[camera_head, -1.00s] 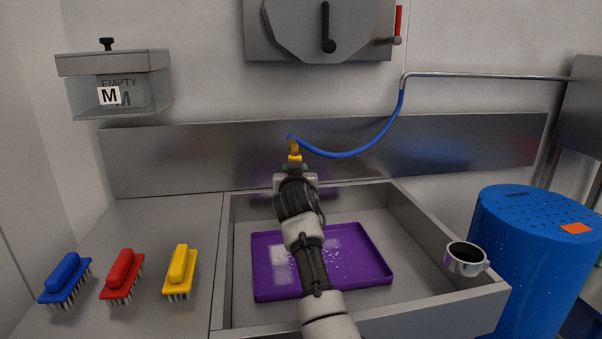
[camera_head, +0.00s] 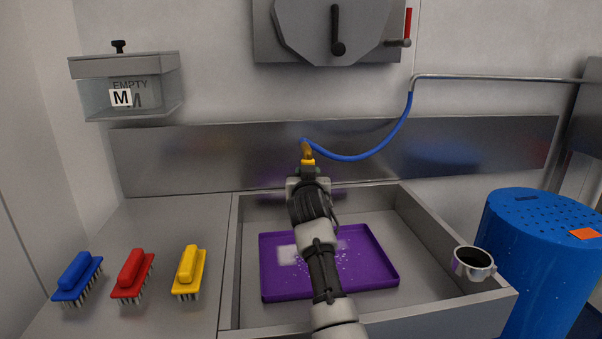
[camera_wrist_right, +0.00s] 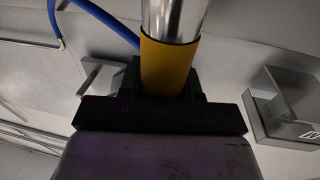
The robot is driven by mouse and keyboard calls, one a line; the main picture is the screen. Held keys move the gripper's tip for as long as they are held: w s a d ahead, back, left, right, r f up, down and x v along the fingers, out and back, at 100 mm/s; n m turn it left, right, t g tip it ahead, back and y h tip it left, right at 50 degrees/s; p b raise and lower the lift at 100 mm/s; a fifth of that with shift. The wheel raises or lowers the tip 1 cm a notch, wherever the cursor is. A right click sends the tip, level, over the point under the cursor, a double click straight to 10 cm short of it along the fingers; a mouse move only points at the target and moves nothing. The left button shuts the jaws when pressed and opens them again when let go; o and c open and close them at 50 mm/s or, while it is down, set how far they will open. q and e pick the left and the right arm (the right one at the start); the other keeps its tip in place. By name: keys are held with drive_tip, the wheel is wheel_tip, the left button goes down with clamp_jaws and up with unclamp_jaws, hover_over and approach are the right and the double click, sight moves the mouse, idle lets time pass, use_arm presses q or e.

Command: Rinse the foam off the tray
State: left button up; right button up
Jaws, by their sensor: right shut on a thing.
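The purple tray (camera_head: 375,272) lies flat in the metal sink (camera_head: 422,238). A white foam patch (camera_head: 287,255) shows on its left part, and white specks are scattered over its middle and right. My arm hides part of the tray. My right gripper (camera_head: 308,172) is above the back of the sink, shut on the yellow sleeve of a spray nozzle (camera_head: 307,154). The right wrist view shows the yellow sleeve (camera_wrist_right: 168,65) around a metal tube, between the jaws. A blue hose (camera_head: 352,158) runs from the nozzle. No water jet is visible. My left gripper is out of view.
Blue (camera_head: 77,275), red (camera_head: 133,274) and yellow (camera_head: 189,270) brushes stand on the left counter. A metal cup (camera_head: 470,264) sits at the sink's right rim, beside a blue drum (camera_head: 535,270).

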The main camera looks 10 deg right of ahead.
use_arm(q)
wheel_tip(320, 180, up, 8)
drive_tip(key=p, duration=0.8)
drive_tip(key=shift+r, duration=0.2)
use_arm(e)
drive_tip(key=d, duration=1.3)
drive_tip(key=shift+s, duration=0.15)
use_arm(q)
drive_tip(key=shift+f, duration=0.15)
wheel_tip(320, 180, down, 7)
drive_tip(key=b, duration=0.8)
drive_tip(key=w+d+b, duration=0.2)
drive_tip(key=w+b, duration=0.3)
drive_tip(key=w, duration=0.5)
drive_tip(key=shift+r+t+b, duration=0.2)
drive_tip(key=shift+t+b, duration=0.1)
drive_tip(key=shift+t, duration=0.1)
use_arm(e)
drive_tip(key=w, duration=0.8)
drive_tip(key=shift+w, duration=0.25)
drive_tip(key=shift+r, duration=0.1)
